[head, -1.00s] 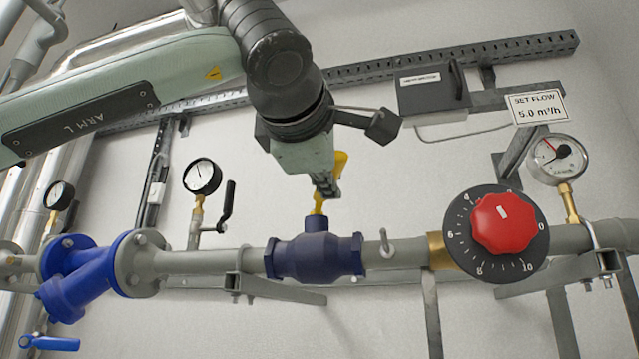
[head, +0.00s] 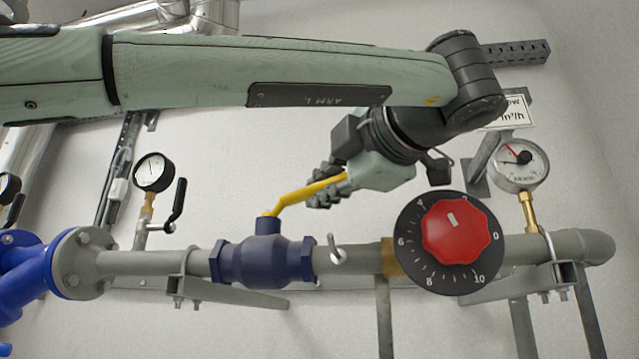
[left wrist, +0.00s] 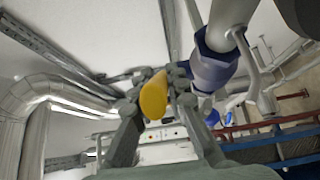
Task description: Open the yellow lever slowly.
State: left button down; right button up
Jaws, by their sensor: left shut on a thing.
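The yellow lever (head: 300,194) rises from the top of the dark blue ball valve (head: 263,258) and slants up to the right in the head view. My left gripper (head: 328,188) is shut on the lever near its outer end. In the left wrist view the yellow lever (left wrist: 154,97) sits between the two fingers of my left gripper (left wrist: 158,88), with the blue valve body (left wrist: 213,66) just to the right. My right gripper is not in view.
A red knob (head: 455,232) on a black numbered dial stands right of the valve. A gauge (head: 519,163) is at the right, another gauge (head: 154,172) at the left. A black-handled small valve (head: 177,207) stands left of the lever. My left arm covers part of the sign (head: 513,112).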

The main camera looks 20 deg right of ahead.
pick_arm(q)
jog(key=shift+d+r, duration=0.15)
jog(key=c, duration=1.5)
grip_release()
jog(key=shift+w+d, duration=0.1)
jog(key=shift+f, duration=0.2)
